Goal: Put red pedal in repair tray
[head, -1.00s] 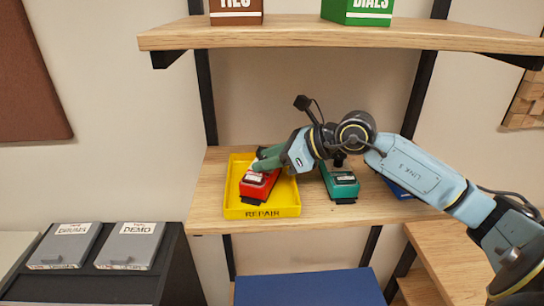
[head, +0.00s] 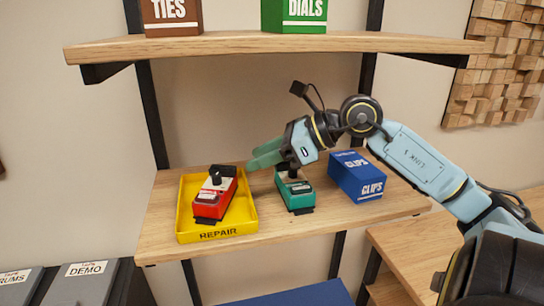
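The red pedal (head: 208,206) lies inside the yellow repair tray (head: 219,236), tilted a little, with its black knob end toward the back. The tray sits on the left part of the wooden shelf. My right gripper (head: 255,160) reaches in from the right, above and behind the tray's right back corner, apart from the pedal. Its green fingers point left and hold nothing that I can see. The fingers overlap in this view, so their gap is hard to judge. My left gripper is not in view.
A green pedal (head: 297,196) stands on the shelf right of the tray, under my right wrist. A blue CLIPS box (head: 357,178) is farther right. An upper shelf (head: 270,44) holds a TIES box (head: 171,16) and a DIALS box (head: 294,15).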

